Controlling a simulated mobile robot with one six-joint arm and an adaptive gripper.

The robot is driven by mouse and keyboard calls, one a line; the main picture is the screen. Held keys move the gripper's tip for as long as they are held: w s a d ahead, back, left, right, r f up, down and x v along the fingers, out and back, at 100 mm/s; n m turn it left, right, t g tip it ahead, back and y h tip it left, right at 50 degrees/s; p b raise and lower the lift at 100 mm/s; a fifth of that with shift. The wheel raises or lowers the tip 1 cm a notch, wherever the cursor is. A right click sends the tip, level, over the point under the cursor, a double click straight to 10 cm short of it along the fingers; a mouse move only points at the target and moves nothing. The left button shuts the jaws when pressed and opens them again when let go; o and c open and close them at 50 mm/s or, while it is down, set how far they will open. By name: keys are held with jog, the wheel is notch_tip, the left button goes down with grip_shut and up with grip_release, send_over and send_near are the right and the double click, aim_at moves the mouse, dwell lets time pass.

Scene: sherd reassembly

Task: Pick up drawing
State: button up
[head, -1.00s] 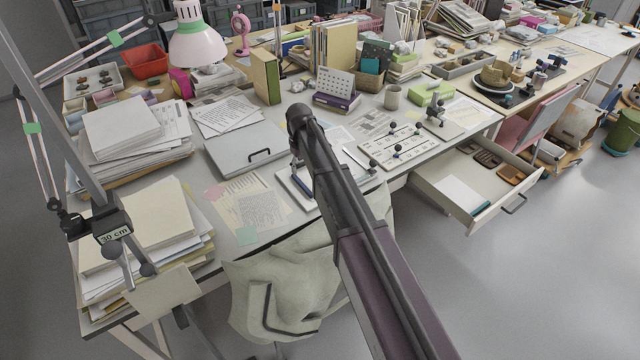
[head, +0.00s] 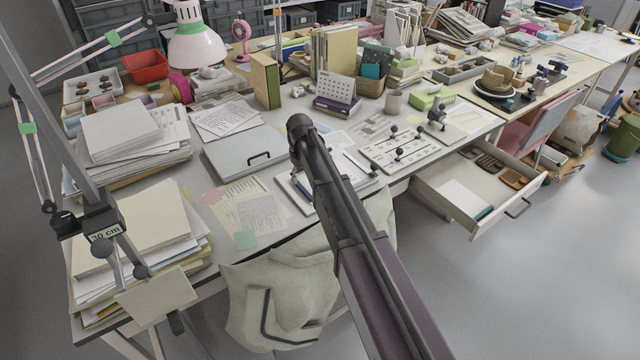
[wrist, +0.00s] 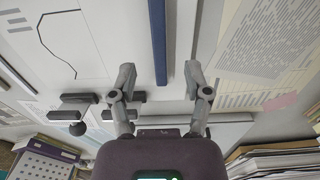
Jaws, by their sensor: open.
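The drawing (wrist: 72,45), a white sheet with a black profile line, lies at the left of the wrist view. My gripper (wrist: 160,78) is open and empty, its two fingers spread above the work surface. The drawing is left of the left finger. A blue strip (wrist: 159,35) runs between the fingers; I cannot tell how high it lies. In the head view my arm hides the gripper and much of the white board (head: 298,192) beneath it.
A printed sheet (head: 247,205) with pink and green notes lies left of the arm. A grey folder (head: 240,158), paper stacks (head: 150,215) and a lamp (head: 190,40) stand further left. A board with dark knobs (head: 405,150) lies to the right. An open drawer (head: 480,200) juts out at the right.

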aim_at(302, 187)
jog(key=shift+w+a+f+b, duration=0.1)
jog(key=shift+w+f+b, duration=0.05)
jog(key=shift+f+b, duration=0.65)
jog(key=shift+w+f+b, duration=0.1)
jog(key=shift+f+b, duration=0.6)
jog(key=shift+f, duration=0.15)
jog(key=shift+f+b, duration=0.9)
jog(key=shift+c, duration=0.2)
grip_shut()
